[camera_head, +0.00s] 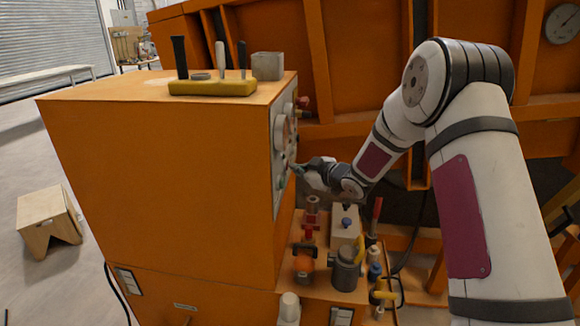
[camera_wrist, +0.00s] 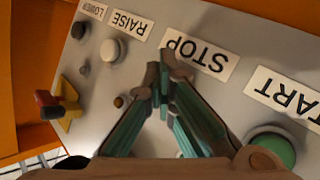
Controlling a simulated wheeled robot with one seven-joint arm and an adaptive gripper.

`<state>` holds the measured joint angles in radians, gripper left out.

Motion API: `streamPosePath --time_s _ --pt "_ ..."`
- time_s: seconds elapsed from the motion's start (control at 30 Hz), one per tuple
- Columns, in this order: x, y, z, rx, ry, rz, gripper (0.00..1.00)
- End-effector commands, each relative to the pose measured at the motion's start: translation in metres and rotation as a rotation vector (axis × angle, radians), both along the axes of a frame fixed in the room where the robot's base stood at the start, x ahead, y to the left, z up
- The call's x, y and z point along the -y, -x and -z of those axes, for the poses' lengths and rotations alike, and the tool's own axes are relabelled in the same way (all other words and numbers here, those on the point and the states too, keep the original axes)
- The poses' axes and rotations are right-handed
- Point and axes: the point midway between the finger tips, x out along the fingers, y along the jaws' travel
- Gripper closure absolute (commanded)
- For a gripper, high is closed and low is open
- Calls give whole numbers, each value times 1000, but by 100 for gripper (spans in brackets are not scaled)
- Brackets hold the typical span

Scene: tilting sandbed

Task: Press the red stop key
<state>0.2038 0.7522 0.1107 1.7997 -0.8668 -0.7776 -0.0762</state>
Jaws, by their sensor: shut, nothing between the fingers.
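The grey control panel (camera_wrist: 135,20) carries upside-down labels: LOWER, RAISE, STOP and START. The STOP label (camera_wrist: 198,55) lies just right of my fingertips. No red stop key shows; the spot beside that label is covered by my fingers. My gripper (camera_wrist: 166,62) is shut and empty, its teal-padded fingertips in front of the panel by the STOP label. I cannot tell whether they touch it. In the head view my gripper (camera_head: 297,168) is at the panel (camera_head: 280,170), which is seen edge-on on the cabinet's right side.
A green button (camera_wrist: 271,149) sits by START, a white button (camera_wrist: 113,50) by RAISE and a black one (camera_wrist: 79,30) by LOWER. A yellow-based lever (camera_wrist: 66,112) is at left. Below my arm, a shelf holds valves and a grey cylinder (camera_head: 345,268).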

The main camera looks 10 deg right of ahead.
Motion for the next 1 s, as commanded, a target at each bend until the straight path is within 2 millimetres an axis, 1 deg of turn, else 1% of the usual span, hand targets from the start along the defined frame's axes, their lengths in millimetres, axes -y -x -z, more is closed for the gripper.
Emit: streamPosePath --time_s 0.17,0.5,0.87,1.0 --pt "1 1 -1 2 -1 -2 100" --pt "16 6 -1 1 -1 -2 100" --pt "18 6 0 0 -1 -1 100" --pt "26 9 0 0 1 1 100"
